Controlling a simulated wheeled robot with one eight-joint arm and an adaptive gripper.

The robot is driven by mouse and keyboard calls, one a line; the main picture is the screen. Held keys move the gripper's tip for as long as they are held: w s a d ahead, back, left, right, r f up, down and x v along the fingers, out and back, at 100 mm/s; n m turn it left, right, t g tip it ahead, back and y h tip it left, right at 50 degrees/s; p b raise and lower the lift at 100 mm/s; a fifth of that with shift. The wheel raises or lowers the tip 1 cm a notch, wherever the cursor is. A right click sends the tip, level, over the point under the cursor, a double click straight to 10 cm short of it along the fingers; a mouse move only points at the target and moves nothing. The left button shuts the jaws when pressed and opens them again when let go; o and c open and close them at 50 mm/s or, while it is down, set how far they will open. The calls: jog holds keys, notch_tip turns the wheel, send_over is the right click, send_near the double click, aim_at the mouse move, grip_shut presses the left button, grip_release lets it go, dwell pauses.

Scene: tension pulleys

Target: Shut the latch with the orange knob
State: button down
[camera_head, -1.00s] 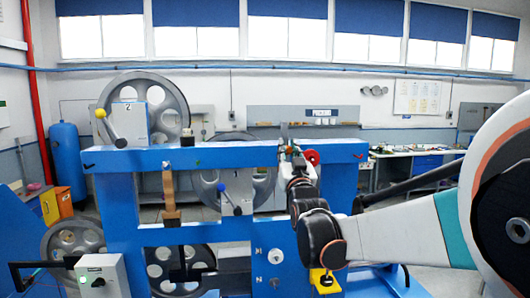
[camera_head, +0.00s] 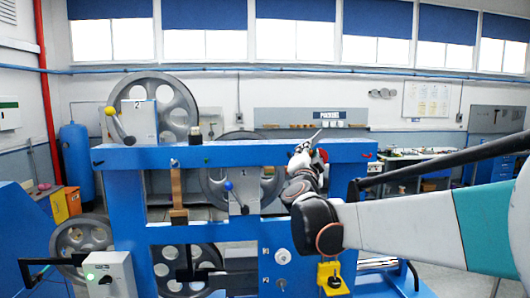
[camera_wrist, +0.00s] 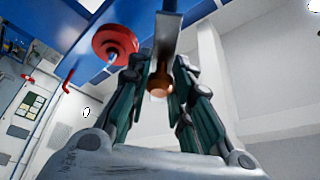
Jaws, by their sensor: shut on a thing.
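The orange knob (camera_wrist: 158,90) shows between the fingers of my gripper (camera_wrist: 160,80) in the wrist view, and the fingers are closed on it. A flat grey metal bar (camera_wrist: 167,35), which looks like part of the latch, runs upward from the knob. In the head view my gripper (camera_head: 304,150) is at the top beam of the blue frame, right of its middle. A thin pale bar (camera_head: 316,136) slants up to the right there. The knob is hidden in the head view.
A red round knob (camera_wrist: 115,42) is close to the left of my fingers; it shows partly behind my gripper in the head view (camera_head: 322,156). The blue frame (camera_head: 230,155) spans the middle. Levers with yellow (camera_head: 110,111) and blue (camera_head: 228,186) knobs are further left.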

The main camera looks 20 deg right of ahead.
jog(key=m, duration=0.2)
jog(key=f+m+g, duration=0.1)
jog(key=m, duration=0.1)
jog(key=m+g, duration=0.1)
jog(key=m, duration=0.1)
jog(key=shift+s+d+f, duration=0.2)
jog(key=shift+s+d, duration=0.1)
jog(key=shift+d, duration=0.1)
jog(key=shift+d+f+m+g+y, duration=0.1)
jog(key=shift+f+m+g+y, duration=0.25)
jog(key=shift+m, duration=0.55)
jog(key=shift+d+f+m+g+y, duration=0.15)
jog(key=shift+f+m+g, duration=0.25)
jog(key=shift+m, duration=0.5)
jog(key=shift+a, duration=0.1)
jog(key=c, duration=1.4)
grip_release()
jog(key=shift+f, duration=0.1)
jog(key=shift+s+a, duration=0.1)
jog(key=v, duration=1.1)
jog(key=shift+s+a, duration=0.15)
jog(key=shift+s, duration=0.1)
